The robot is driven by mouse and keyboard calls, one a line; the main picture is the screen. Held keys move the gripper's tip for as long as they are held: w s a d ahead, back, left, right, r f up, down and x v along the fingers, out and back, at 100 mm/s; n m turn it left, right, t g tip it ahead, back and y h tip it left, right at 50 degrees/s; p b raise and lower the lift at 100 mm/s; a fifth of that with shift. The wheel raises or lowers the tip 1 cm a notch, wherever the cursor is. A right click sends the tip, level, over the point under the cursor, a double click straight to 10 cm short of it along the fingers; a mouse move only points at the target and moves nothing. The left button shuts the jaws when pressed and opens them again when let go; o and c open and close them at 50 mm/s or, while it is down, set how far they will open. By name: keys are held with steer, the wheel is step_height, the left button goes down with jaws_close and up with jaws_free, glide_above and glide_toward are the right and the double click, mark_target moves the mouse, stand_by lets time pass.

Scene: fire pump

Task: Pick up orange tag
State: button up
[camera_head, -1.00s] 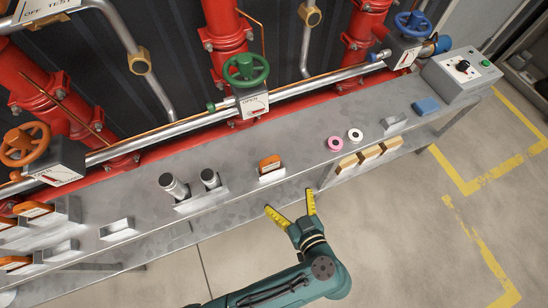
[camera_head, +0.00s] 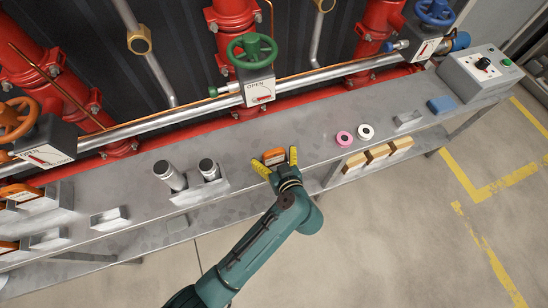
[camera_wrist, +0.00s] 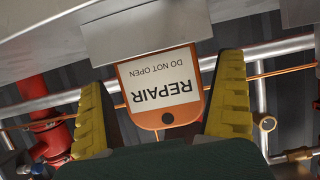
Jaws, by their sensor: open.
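The orange tag (camera_head: 274,156) stands upright in a small metal holder on the bench, near the middle of the head view. In the wrist view the orange tag (camera_wrist: 160,88) shows a white label reading "REPAIR DO NOT OPEN" upside down, with a dark hole near its rounded end. Its other end is hidden by the grey holder (camera_wrist: 150,32). My gripper (camera_head: 277,162) is open, its yellow fingers on either side of the tag. In the wrist view the fingers of my gripper (camera_wrist: 165,100) flank the tag, with a gap visible at each side.
Two metal cylinders (camera_head: 190,174) stand left of the tag. A pink ring (camera_head: 344,138) and a white ring (camera_head: 366,131) lie to its right. A green valve wheel (camera_head: 250,50) is behind. More orange tags (camera_head: 20,193) sit at far left. Bench between tag and rings is clear.

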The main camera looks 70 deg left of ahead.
steer(key=c, duration=1.2)
steer(key=shift+r, duration=0.15)
